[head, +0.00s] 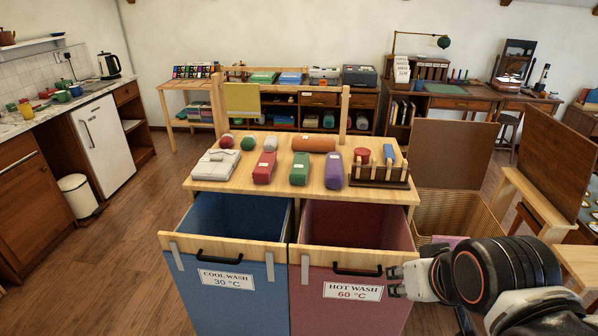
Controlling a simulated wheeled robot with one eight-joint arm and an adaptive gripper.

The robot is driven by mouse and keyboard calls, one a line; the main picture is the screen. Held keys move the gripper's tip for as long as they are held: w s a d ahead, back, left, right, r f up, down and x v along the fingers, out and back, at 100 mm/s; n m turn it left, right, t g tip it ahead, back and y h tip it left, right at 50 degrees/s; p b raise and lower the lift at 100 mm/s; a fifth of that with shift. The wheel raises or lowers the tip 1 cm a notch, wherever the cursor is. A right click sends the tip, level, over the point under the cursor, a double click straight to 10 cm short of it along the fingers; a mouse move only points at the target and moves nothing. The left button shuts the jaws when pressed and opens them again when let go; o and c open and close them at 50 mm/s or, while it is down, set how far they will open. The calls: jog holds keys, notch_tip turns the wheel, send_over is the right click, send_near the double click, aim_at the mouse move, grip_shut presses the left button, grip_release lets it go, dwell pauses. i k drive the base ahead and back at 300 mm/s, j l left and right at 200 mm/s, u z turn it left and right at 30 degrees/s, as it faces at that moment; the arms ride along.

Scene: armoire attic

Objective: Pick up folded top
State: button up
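A folded top (216,164), pale grey-white with a small label on it, lies flat at the left front of the wooden table top (240,179). My gripper (394,281) is at the lower right, low in front of the red bin and just right of its handle. Its two fingertips point left and stand apart with nothing seen between them. It is well to the right of and below the folded top. Whether it touches the bin front cannot be told.
A blue bin (229,278) marked cool wash and a red bin (345,292) marked hot wash stand open below the table front. Beside the top are wool balls, a red block (264,168), a green block (300,169), a purple block (334,171) and a wooden rack (378,176).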

aim_at(298, 174)
jog(key=i+j+z, duration=0.15)
jog(key=i+j, duration=0.5)
jog(key=i+j+z, duration=0.1)
jog(key=i+j, duration=0.45)
jog(key=j, duration=0.15)
